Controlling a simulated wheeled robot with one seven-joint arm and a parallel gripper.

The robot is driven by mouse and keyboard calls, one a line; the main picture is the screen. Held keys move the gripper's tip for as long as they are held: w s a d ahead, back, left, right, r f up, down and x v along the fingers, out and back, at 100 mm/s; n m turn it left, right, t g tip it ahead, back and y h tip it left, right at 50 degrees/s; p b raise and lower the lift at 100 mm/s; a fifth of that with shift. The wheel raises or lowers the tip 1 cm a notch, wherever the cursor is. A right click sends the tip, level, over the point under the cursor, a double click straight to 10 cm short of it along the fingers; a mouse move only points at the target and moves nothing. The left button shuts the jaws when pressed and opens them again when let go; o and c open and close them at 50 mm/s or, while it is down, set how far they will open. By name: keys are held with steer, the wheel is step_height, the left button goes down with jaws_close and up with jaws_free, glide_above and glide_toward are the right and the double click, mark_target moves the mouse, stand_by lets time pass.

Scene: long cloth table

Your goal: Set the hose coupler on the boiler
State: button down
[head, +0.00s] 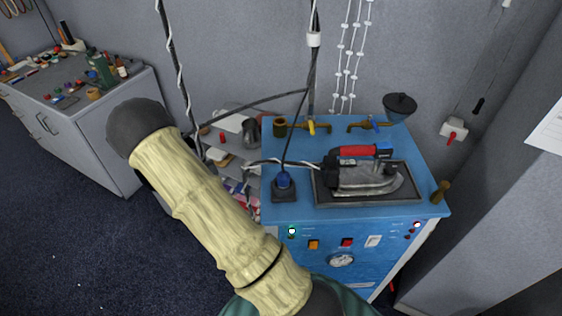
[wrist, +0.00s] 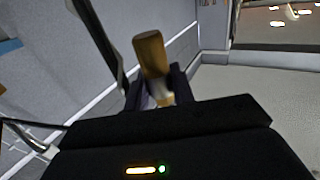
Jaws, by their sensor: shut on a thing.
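The hose coupler (wrist: 151,52) is a brass-brown cylinder in the wrist view. My gripper (wrist: 156,84) is shut on its lower part, and its top end sticks out past the dark fingers. In the head view my arm hides the gripper and the held coupler. The boiler (head: 340,238) is a blue cabinet right of centre, with a blue top and a front panel of switches and a gauge. My arm is to the left of the boiler.
An iron (head: 365,178) rests on a dark tray on the boiler top. Brass valves (head: 312,127) line its back, and a small brass piece (head: 441,190) is at its right edge. Cables hang above. A grey cabinet (head: 95,130) with tools stands left. Dark floor lies between.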

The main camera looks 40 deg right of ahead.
steer(key=s+d+r+m+g+h+b, duration=0.2)
steer(key=s+d+m+g+h, duration=0.2)
steer(key=d, duration=0.4)
steer(key=s+d+r+m+g+h+b, duration=0.2)
steer(key=s+d+r+m+g+h, duration=0.1)
steer(key=d+m+g+h, duration=0.3)
steer(key=s+d+r+m+g+h+b, duration=0.2)
steer(key=s+d+r+m+g+h, duration=0.1)
steer(key=d, duration=0.7)
steer(key=s+m+g+h, duration=0.1)
steer(key=s+g, duration=0.1)
steer(key=g, duration=0.1)
steer(key=shift+d+r+m+h, duration=0.2)
steer(key=shift+d+m+h, duration=0.15)
steer(key=shift+m+h, duration=0.05)
steer(key=shift+s, duration=0.1)
steer(key=shift+f, duration=2.9)
steer(key=shift+f+p, duration=0.55)
steer(key=shift+f, duration=1.55)
steer(key=shift+f, duration=0.1)
